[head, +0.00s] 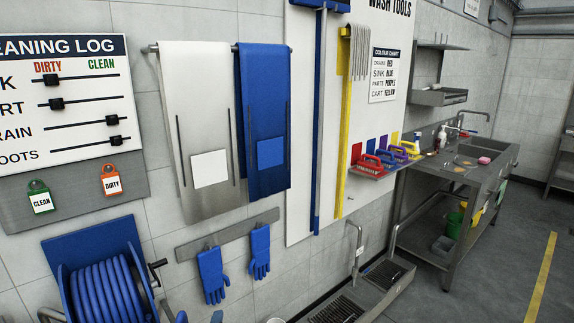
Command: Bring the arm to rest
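Neither of my grippers shows in the head view, and I see no part of my arms that I can be sure of. The view faces a tiled wall with wash gear on it. I cannot tell from this view where my arms are or whether either gripper holds anything.
A blue hose reel (103,290) stands out at lower left. White (190,110) and blue (262,100) aprons hang above blue gloves (213,275). A steel sink bench (462,172) stands right. Floor at right (500,270) is clear.

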